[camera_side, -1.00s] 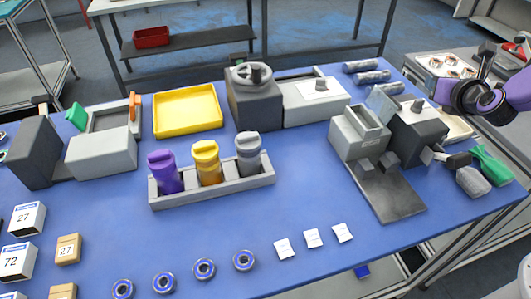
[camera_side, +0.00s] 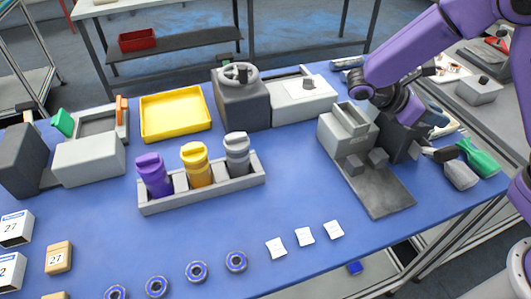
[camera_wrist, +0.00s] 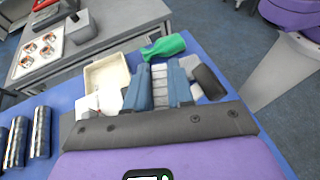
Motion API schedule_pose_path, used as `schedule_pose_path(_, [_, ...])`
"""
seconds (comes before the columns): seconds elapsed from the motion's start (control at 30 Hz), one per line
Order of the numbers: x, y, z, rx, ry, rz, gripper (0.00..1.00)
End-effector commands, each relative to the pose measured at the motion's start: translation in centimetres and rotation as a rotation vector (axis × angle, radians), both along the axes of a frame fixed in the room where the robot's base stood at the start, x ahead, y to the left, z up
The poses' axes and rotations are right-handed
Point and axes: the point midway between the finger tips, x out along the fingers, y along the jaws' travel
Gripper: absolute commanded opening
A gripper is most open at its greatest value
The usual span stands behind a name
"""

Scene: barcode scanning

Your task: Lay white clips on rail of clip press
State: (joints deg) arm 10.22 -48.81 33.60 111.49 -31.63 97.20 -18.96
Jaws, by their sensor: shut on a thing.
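My gripper (camera_wrist: 160,98) has blue fingers, pointing down over the table's right end. A pale ridged piece (camera_wrist: 160,76) shows between them; it looks like a white clip, but its shape is partly hidden. In the side view my gripper (camera_side: 408,110) is at the dark block right of the grey machine, and its fingertips are mostly hidden. A cream tray (camera_wrist: 92,77) lies left of the fingers in the wrist view. Grey machines stand along the table, including one with a dark plate (camera_side: 378,195); I cannot tell which is the clip press, and no rail shows clearly.
A green tool (camera_side: 484,157) and a grey tool (camera_side: 460,175) lie at the right edge. A yellow tray (camera_side: 175,113), a holder with coloured bottles (camera_side: 205,194) and a wheel-topped machine (camera_side: 242,100) stand further left. White cards (camera_side: 304,235) lie in front.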

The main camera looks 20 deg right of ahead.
Motion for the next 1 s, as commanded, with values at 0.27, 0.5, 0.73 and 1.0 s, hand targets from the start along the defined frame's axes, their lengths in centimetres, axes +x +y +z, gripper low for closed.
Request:
schedule_pose_path(0.27, [-3.2, 5.9, -0.5, 0.001, 0.000, -0.517, 0.00])
schedule_pose_path(0.5, [-5.5, 11.2, -0.6, 0.000, 0.000, -0.935, 0.00])
schedule_pose_path(0.73, [-6.9, 16.6, -0.4, -0.001, -0.001, -1.348, 0.00])
schedule_pose_path(1.0, [-6.4, 22.9, 0.1, -0.002, -0.003, -1.855, 0.00])
